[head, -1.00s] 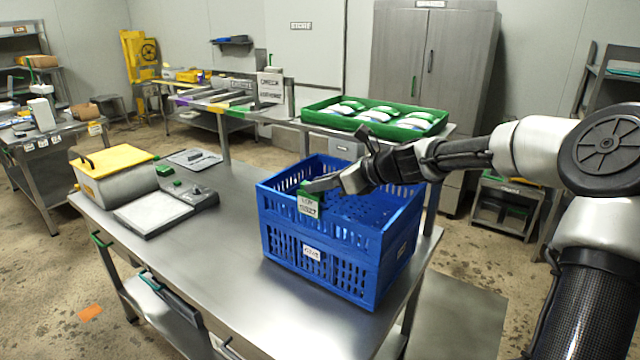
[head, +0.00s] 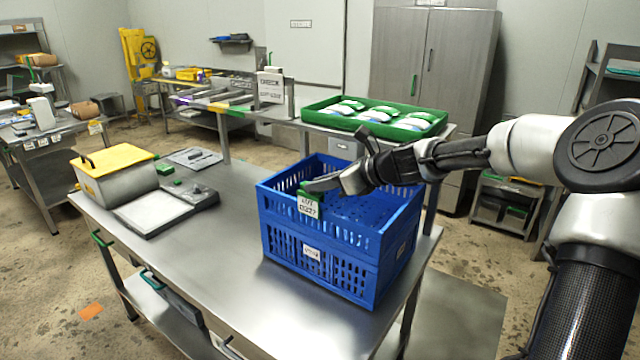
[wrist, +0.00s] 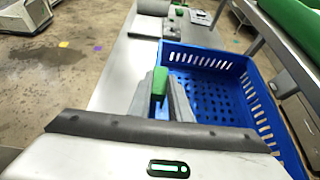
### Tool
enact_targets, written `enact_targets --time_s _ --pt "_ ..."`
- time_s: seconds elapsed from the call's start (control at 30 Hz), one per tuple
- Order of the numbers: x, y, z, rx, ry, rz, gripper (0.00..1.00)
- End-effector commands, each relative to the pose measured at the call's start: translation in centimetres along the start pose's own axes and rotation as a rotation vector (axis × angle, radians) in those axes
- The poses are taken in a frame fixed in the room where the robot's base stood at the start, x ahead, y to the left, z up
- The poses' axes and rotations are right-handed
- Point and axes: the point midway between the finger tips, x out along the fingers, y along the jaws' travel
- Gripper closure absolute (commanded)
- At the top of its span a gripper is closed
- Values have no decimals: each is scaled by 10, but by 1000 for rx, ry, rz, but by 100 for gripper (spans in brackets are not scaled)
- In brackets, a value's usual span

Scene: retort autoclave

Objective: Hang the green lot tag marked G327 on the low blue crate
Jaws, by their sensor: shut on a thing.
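The green lot tag (head: 308,204) has a green top and a white label; its print is too small to read surely. It sits at the top of the near wall of the blue crate (head: 285,245), its label facing outward. My gripper (head: 312,187) is shut on the tag's green top, just at the crate's rim. In the wrist view the green top (wrist: 159,82) stands between my two fingers, over the near rim of the crate (wrist: 207,55). Whether the tag is hooked over the rim is hidden by my fingers. The crate stands on the steel table and looks empty.
The steel table (head: 235,270) also holds a yellow-lidded box (head: 115,175) and a flat scale (head: 152,210) at the left. A green tray (head: 375,122) of white packs stands behind the crate. The table is clear left of the crate.

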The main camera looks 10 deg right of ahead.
Motion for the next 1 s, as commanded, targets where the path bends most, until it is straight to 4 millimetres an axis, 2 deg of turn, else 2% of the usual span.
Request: enact_targets --time_s 1.0 --pt "8 0 -15 1 0 0 100"
